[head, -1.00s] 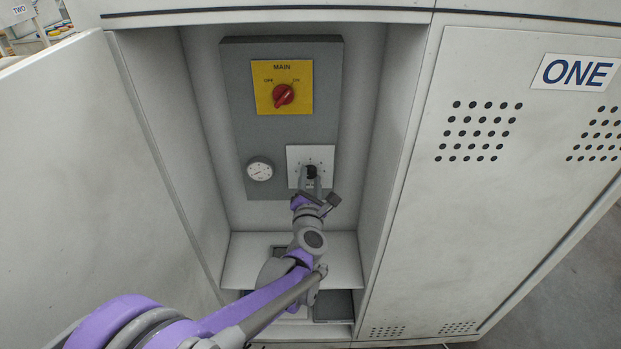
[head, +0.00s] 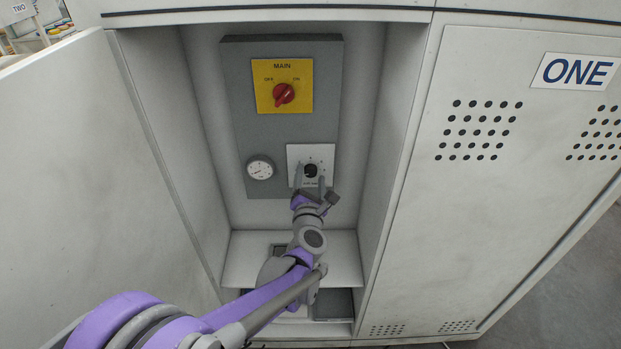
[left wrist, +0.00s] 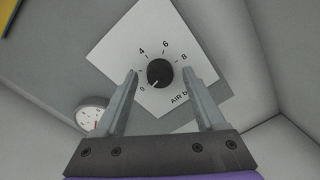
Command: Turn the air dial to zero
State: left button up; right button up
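The air dial is a black round knob (head: 311,170) on a white square plate, low on the grey panel. In the left wrist view the knob (left wrist: 160,73) has a white pointer mark at its lower left, toward the 0; 4, 6 and 8 also show on the plate (left wrist: 190,48). My left gripper (head: 310,178) is open, with one finger on each side of the knob. In the left wrist view its fingers (left wrist: 160,78) are spread with gaps between them and the knob. My right gripper is not in view.
A red main switch (head: 284,94) on a yellow plate sits above, and a round white gauge (head: 260,170) sits left of the dial. The cabinet's side walls (head: 395,130) close in on both sides. An open door (head: 90,180) stands at the left.

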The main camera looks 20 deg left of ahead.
pick_arm(q)
jog(key=v, duration=1)
jog(key=shift+s, duration=0.4)
jog(key=shift+d, duration=0.1)
jog(key=s+d+r+m+g+h+p, duration=0.1)
jog(key=s+d+m+g+h+p, duration=0.2)
jog(key=m, duration=0.7)
jog(key=s+d+r+m+g+h+p, duration=0.1)
jog(key=s+d+r+m+h, duration=0.1)
jog(key=s+m+h, duration=0.6)
jog(key=s+a+f+m+g+y+p, duration=0.1)
jog(key=s+a+f+m+g+y, duration=0.2)
jog(key=s+m, duration=0.3)
jog(key=s+a+f+m+g+y+p, duration=0.2)
jog(key=s+a+f+m+g+y, duration=0.2)
jog(key=s+m, duration=0.3)
jog(key=shift+s+a+m+g, duration=0.35)
jog(key=shift+a+m+g, duration=0.05)
jog(key=shift+a, duration=0.05)
